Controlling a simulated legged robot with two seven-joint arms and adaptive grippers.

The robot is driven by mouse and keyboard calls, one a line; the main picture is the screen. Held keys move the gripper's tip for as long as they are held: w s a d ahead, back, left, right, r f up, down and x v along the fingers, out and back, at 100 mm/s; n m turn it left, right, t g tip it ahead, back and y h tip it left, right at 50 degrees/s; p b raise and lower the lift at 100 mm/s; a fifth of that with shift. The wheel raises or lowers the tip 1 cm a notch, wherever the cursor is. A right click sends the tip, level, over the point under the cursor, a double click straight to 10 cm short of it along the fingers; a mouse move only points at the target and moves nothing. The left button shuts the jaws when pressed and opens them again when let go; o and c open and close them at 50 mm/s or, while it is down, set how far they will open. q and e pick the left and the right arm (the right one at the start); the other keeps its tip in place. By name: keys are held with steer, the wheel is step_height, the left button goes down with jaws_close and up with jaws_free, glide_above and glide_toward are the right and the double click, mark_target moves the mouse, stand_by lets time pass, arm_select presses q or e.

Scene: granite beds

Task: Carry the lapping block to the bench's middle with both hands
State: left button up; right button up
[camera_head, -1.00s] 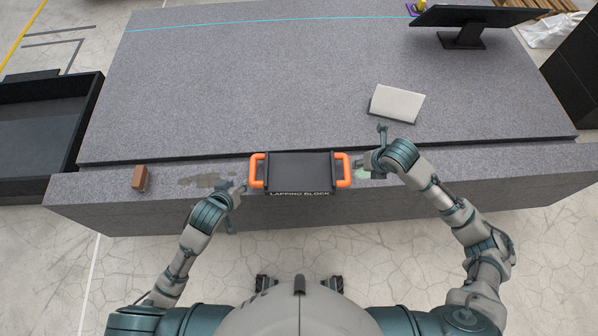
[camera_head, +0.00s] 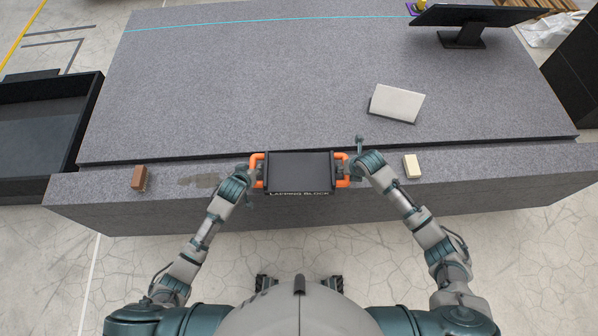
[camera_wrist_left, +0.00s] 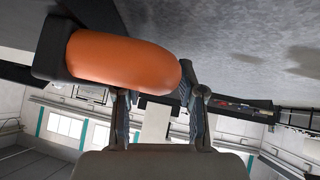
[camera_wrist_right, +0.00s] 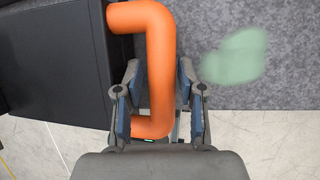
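The black lapping block (camera_head: 300,172) lies on the granite bench's front ledge, with an orange handle at each end. My left gripper (camera_head: 255,178) is at its left handle (camera_head: 257,162). In the left wrist view this handle (camera_wrist_left: 120,60) covers part of the fingers (camera_wrist_left: 160,105), which stand apart. My right gripper (camera_head: 347,172) is at the right handle (camera_head: 343,160). In the right wrist view its fingers (camera_wrist_right: 157,95) stand apart on either side of the right handle (camera_wrist_right: 158,60). The bench's main top (camera_head: 250,90) lies behind the block.
A brown block (camera_head: 139,177) and a dark patch (camera_head: 198,180) are left on the ledge, a cream block (camera_head: 411,165) right. A pale green patch (camera_wrist_right: 236,56) lies beside the right handle. A white-topped plate (camera_head: 396,103) and a monitor (camera_head: 465,25) stand farther back; the bench's middle is clear.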

arm_select(q)
steer(key=shift+w+d+f, duration=0.1)
steer(key=shift+w, duration=0.05)
arm_select(e)
steer(key=shift+d+f, duration=0.1)
steer(key=shift+f, duration=0.05)
arm_select(q)
jaws_close()
arm_select(e)
jaws_close()
